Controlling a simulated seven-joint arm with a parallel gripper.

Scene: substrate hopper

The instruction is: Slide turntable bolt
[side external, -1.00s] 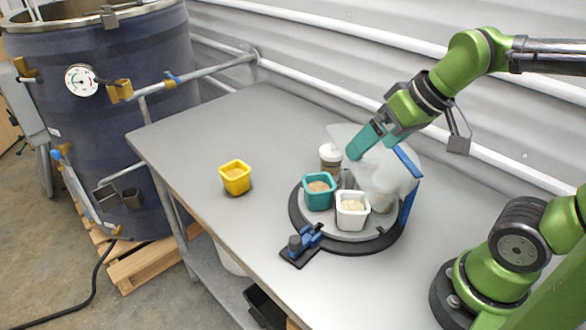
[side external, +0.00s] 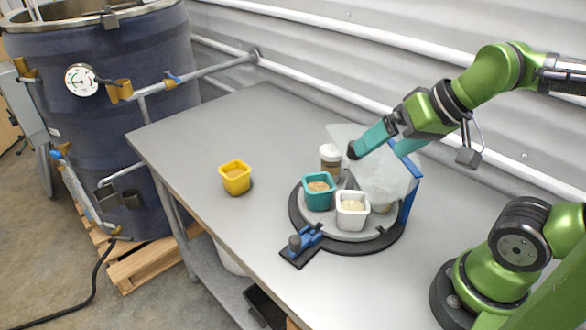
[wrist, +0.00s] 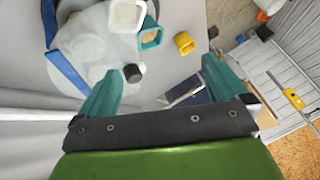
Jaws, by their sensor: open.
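The turntable (side external: 347,243) is a round grey plate on a black ring near the middle of the table. The blue bolt (side external: 303,240) with a dark knob sits on a black plate at its front left edge. A teal cup (side external: 318,192), a white cup (side external: 352,210) and a white-lidded jar (side external: 331,158) stand on the turntable, partly behind a translucent panel (side external: 385,180) on a blue upright (side external: 409,200). My gripper (side external: 378,150) is above the panel, open and empty, away from the bolt. In the wrist view its teal fingers (wrist: 160,92) are spread apart; the bolt is not visible there.
A yellow cup (side external: 235,178) stands alone on the table (side external: 200,135) to the left. A dark blue tank (side external: 130,150) with a gauge stands left of the table. A pipe and corrugated wall run behind.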

